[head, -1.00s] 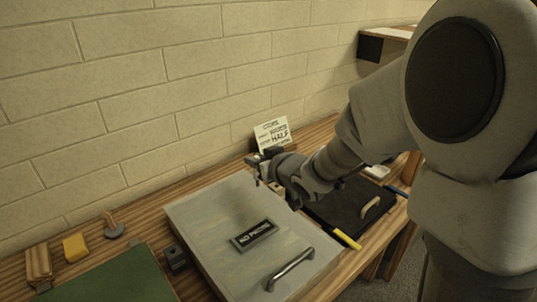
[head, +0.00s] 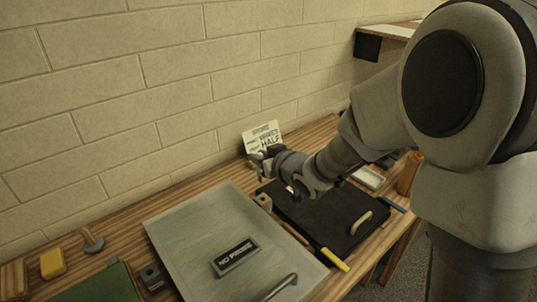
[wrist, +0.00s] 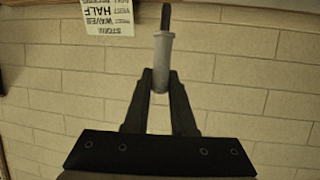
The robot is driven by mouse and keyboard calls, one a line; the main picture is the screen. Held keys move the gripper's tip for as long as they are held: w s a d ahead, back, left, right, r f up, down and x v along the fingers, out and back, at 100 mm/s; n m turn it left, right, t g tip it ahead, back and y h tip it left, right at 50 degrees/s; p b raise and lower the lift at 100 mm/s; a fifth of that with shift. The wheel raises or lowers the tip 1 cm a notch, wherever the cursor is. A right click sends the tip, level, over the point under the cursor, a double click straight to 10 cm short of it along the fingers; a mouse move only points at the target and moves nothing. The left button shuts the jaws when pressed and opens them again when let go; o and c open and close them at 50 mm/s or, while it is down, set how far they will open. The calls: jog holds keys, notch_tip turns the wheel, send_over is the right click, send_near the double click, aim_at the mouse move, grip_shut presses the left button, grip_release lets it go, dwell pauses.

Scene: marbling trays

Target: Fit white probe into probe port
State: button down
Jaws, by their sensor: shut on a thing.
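In the wrist view, the white probe (wrist: 161,62) is a pale cylinder with a thin dark tip. My gripper (wrist: 161,84) is shut on its lower end, and the tip points away from the fingers. In the head view, my gripper (head: 262,163) is above the far edge of the bench, in front of the sign; the probe is too small to make out there. A small beige block (head: 263,201) sits at the grey tray's far right corner, and a dark block with a hole (head: 152,278) stands left of the tray. I cannot tell which is the probe port.
The grey tray lid (head: 200,225) has a label and a metal handle. A black lidded tray (head: 325,222) lies to its right, with a yellow-ended tool (head: 333,259) between them. A printed sign (head: 262,137) leans by the brick wall. A yellow block (head: 53,264) is at left.

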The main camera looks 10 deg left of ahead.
jog(key=shift+w+d, duration=0.15)
jog(key=shift+w, duration=0.3)
jog(key=shift+f, duration=0.15)
notch_tip(320, 180, down, 6)
jog(key=b, duration=0.5)
jog(key=shift+r, duration=0.2)
jog(key=shift+f+b, duration=2.05)
jog(key=shift+b, duration=0.4)
dwell(1.4)
jog(key=c, duration=0.7)
grip_release()
jog(key=shift+o, duration=0.2)
jog(key=shift+d+r, duration=0.1)
